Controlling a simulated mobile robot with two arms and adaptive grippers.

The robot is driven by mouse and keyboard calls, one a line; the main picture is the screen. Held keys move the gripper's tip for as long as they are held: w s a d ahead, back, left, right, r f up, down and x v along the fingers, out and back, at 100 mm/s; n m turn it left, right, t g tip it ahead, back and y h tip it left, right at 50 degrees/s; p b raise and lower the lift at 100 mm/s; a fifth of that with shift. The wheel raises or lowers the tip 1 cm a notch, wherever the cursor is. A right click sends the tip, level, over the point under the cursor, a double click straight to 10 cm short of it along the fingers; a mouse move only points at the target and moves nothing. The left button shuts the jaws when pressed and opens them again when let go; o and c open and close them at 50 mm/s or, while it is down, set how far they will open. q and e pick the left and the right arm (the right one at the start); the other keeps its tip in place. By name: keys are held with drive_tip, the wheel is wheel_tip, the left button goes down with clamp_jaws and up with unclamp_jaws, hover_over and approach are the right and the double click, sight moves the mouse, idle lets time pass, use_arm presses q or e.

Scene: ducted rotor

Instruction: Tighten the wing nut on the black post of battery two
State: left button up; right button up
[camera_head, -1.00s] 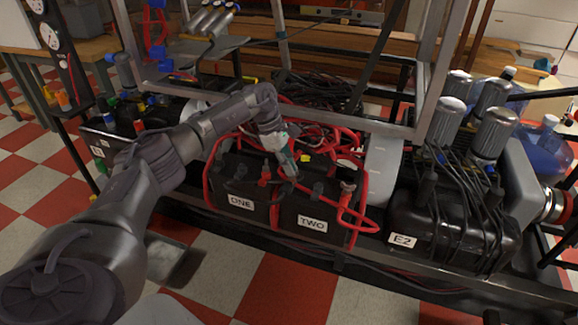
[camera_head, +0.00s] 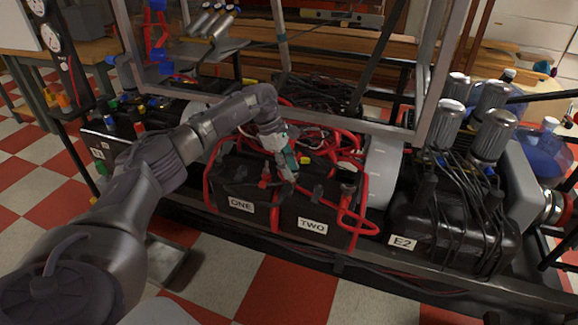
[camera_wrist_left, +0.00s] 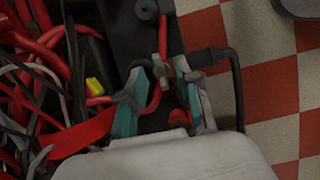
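Battery two (camera_head: 312,226) is a black box with a white TWO label, in the middle of the head view. Battery one (camera_head: 241,204) stands against its left side. My left gripper (camera_head: 291,174) reaches down over the tops of the batteries, near where they meet. In the left wrist view its teal-padded fingers (camera_wrist_left: 162,95) stand apart, with a red cable and a red part between and below them. A black cable end (camera_wrist_left: 206,57) lies just right of the fingers. My right gripper is not in view.
Red cables (camera_head: 362,190) loop over and beside battery two. A metal frame bar (camera_head: 300,124) runs behind the batteries. A black unit labelled E2 (camera_head: 403,241) with several silver cylinders stands right.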

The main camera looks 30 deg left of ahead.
use_arm(q)
drive_tip(key=v, duration=1.2)
drive_tip(key=shift+f, duration=0.1)
